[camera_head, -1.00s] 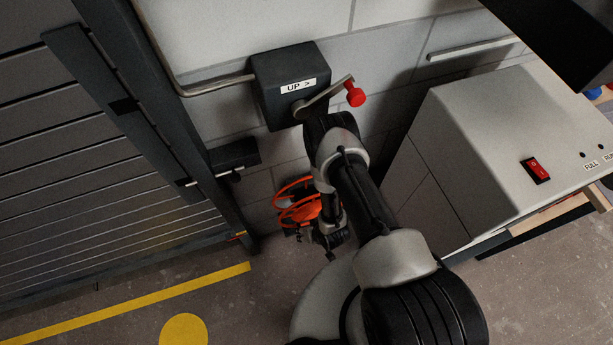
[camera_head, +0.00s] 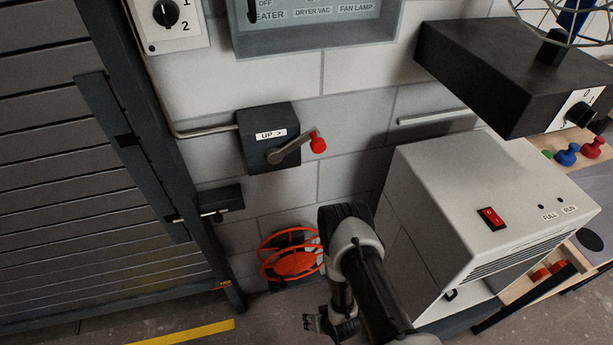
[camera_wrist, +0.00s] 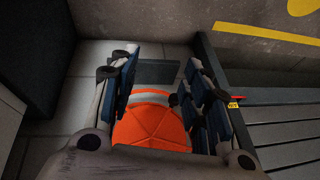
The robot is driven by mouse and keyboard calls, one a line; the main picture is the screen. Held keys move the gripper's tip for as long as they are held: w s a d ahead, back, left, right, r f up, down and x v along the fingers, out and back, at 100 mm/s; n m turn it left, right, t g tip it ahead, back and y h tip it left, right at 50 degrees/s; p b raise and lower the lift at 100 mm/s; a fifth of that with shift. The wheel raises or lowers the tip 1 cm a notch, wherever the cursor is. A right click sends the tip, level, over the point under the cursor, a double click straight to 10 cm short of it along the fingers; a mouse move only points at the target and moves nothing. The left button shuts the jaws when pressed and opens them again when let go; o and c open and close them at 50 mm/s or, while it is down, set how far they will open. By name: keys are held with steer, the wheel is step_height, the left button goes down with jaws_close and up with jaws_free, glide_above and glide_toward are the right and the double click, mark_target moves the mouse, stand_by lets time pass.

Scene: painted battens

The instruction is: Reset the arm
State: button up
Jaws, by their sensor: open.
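My gripper (camera_head: 322,322) is low in the head view, in front of the wall and left of the white cabinet. In the wrist view my gripper (camera_wrist: 158,80) is open, its two fingers spread wide apart. Nothing is held between them. My own arm covers part of the head view near the gripper.
A dark crank box (camera_head: 268,140) marked UP, with a red-knobbed handle (camera_head: 318,145), is on the wall. A slatted shutter (camera_head: 60,180) stands at left. A white cabinet (camera_head: 440,210) with a red switch (camera_head: 491,218) stands at right. A yellow line (camera_head: 190,334) crosses the floor.

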steer(key=w+d+r+h, duration=0.1)
steer(key=w+r, duration=1.4)
steer(key=r, duration=0.2)
steer(key=w+d+r+t+h, duration=0.1)
steer(key=d+r, duration=0.1)
steer(key=r, duration=1)
steer(key=w+d+r+h, duration=0.1)
steer(key=d+r, duration=0.2)
steer(key=r, duration=0.8)
steer(key=s+d+r+m, duration=0.1)
steer(key=s+d+r, duration=0.1)
steer(key=s+r, duration=0.5)
steer(key=s+d+r+m, duration=0.1)
steer(key=s+r, duration=0.2)
steer(key=r, duration=0.7)
steer(key=s+r, duration=0.3)
steer(key=s, duration=0.5)
steer(key=s+d+r, duration=0.1)
steer(key=s+r, duration=0.3)
steer(key=s, duration=0.5)
steer(key=shift+d+r, duration=0.2)
steer(key=shift+r, duration=0.1)
